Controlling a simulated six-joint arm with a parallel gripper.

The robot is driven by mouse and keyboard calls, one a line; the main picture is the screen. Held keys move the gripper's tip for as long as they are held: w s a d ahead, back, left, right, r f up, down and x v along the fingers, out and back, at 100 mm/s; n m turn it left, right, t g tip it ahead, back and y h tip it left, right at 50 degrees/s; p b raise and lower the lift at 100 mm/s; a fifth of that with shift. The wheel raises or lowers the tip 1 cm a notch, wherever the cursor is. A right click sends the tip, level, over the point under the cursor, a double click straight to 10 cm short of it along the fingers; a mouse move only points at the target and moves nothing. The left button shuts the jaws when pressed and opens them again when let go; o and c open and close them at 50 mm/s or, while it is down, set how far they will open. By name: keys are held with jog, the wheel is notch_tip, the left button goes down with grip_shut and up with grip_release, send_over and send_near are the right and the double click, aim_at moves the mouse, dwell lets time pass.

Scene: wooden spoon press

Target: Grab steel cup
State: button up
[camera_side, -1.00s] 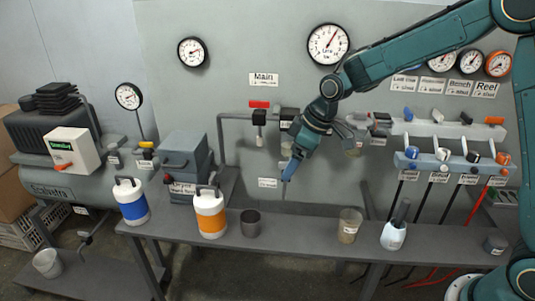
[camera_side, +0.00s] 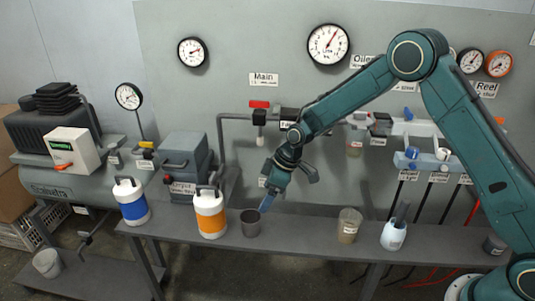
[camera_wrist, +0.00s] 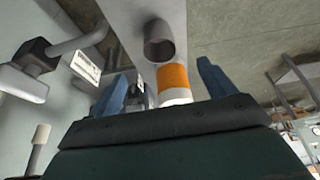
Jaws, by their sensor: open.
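The steel cup (camera_side: 250,224) is a small dark grey cup standing on the grey bench, just right of the orange and white jug. My gripper (camera_side: 267,202) is above and slightly right of the cup, with its blue fingers pointing down toward it. In the wrist view the cup (camera_wrist: 159,42) shows its open mouth beyond the fingertips, near the top middle. The two blue fingers of my gripper (camera_wrist: 162,70) are spread apart with nothing held between them.
The orange and white jug (camera_side: 210,214) stands close to the cup's left, with a blue and white jug (camera_side: 131,202) farther left. A brownish beaker (camera_side: 349,226) and a pale container (camera_side: 393,235) stand to the right. The bench (camera_side: 295,228) between cup and beaker is clear.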

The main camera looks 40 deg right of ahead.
send_near(251, 220)
jog(key=shift+s+a+f, duration=0.3)
jog(key=shift+a+f, duration=0.2)
jog(key=shift+a, duration=0.25)
jog(key=shift+s+a+f, duration=0.3)
jog(key=shift+a+f, duration=0.2)
jog(key=shift+a, duration=0.2)
jog(key=shift+x, duration=2.6)
jog(key=shift+w+r, duration=0.1)
jog(key=shift+w, duration=0.05)
jog(key=c, duration=1.1)
